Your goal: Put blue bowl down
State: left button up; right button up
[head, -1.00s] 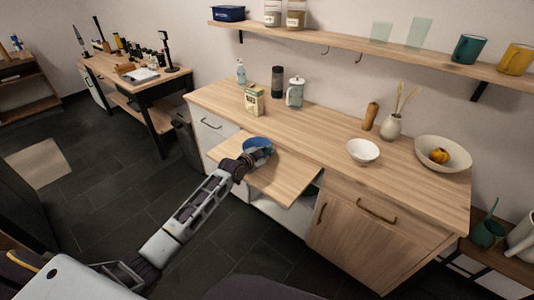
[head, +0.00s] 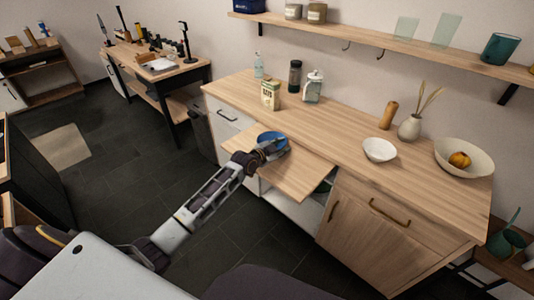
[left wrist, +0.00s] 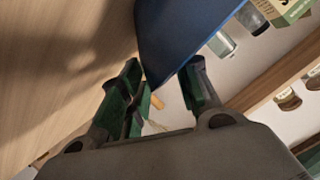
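The blue bowl (head: 272,138) is at the inner part of the pulled-out wooden board (head: 290,176) of the counter. It looks to be on the board or just over it; I cannot tell contact. My left gripper (head: 266,150) reaches it from the lower left. In the left wrist view the bowl (left wrist: 180,35) fills the top middle, and its edge comes between the two dark green fingertips (left wrist: 162,88). The fingers look shut on it; the exact contact is partly hidden. The board's wood (left wrist: 60,60) fills the left of that view. My right gripper is in no view.
The counter (head: 335,128) holds a carton (head: 270,95), a glass jar (head: 312,88), a dark cylinder (head: 295,76), a white bowl (head: 379,150), a vase (head: 410,128) and a large bowl (head: 452,168). The board's front part is clear. A wall shelf (head: 400,48) runs above.

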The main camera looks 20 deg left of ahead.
pick_arm(q)
jog(key=shift+p+v, duration=0.3)
jog(key=shift+v, duration=5.3)
